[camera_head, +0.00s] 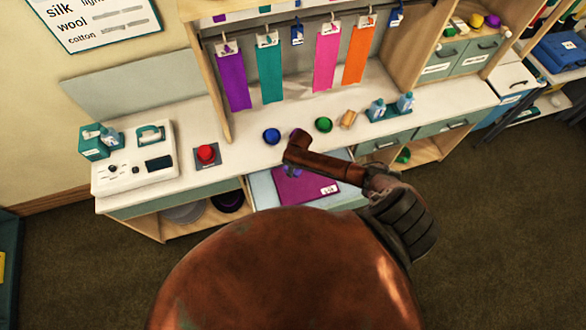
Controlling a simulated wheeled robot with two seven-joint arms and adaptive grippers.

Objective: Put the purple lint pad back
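A small purple shape (293,171), perhaps the lint pad, shows just under the end of my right arm, above the open drawer (264,191). My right gripper (292,163) points down there, mostly hidden behind my rust-brown wrist. I cannot tell whether its fingers are open or shut, or whether they touch the purple shape. A flat magenta cloth (308,188) with a white label lies in the drawer. A blue dome-shaped thing (271,136) and a green one (324,124) stand on the white counter (240,150). My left gripper is not in view.
Purple (233,82), teal (270,72), pink (326,62) and orange (358,54) strips hang above the counter. A red button (206,153) and a white device (135,172) are at left. Bottles (405,103) stand at right. A rounded purple thing (492,20) sits on the upper-right cabinet.

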